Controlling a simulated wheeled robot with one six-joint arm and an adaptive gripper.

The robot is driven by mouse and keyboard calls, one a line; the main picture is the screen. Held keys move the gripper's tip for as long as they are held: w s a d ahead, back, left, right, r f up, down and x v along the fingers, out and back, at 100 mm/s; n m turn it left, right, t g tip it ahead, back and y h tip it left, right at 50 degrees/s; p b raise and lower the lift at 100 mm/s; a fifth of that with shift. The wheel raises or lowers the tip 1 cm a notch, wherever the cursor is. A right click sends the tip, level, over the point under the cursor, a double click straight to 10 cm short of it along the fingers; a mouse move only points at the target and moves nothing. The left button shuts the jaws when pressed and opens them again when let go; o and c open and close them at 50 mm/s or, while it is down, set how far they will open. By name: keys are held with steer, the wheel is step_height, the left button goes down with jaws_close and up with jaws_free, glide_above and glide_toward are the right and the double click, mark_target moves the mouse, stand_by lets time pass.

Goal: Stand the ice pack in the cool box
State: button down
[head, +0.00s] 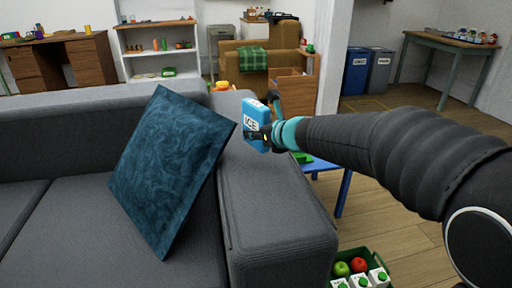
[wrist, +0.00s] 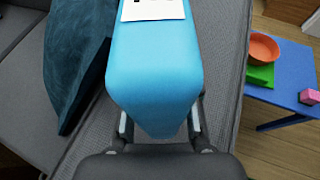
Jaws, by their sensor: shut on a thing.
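The ice pack (head: 256,122) is a blue block with a white label reading "ICE". My gripper (head: 267,138) is shut on it and holds it up above the grey sofa's arm. In the wrist view the ice pack (wrist: 155,65) fills the upper middle, with my gripper's fingers (wrist: 158,125) on both sides of its narrow lower end. I cannot make out a cool box for certain in either view.
A grey sofa (head: 275,200) with a dark blue cushion (head: 172,165) lies below and left. A blue table (wrist: 285,75) with an orange bowl (wrist: 263,48) and a pink block (wrist: 309,97) stands right. A green crate (head: 373,257) holds apples and cartons. Wooden floor shows right.

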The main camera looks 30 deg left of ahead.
mark_target(256, 144)
steer(key=shift+f+b, duration=0.9)
steer(key=shift+f, duration=1.1)
steer(key=shift+f, duration=0.15)
steer(key=c, duration=0.8)
jaws_free()
steer(key=shift+c, duration=0.2)
steer(key=shift+r, duration=0.2)
steer(key=p+v, duration=0.1)
steer(key=v, duration=1.1)
steer(key=shift+s+f, duration=0.1)
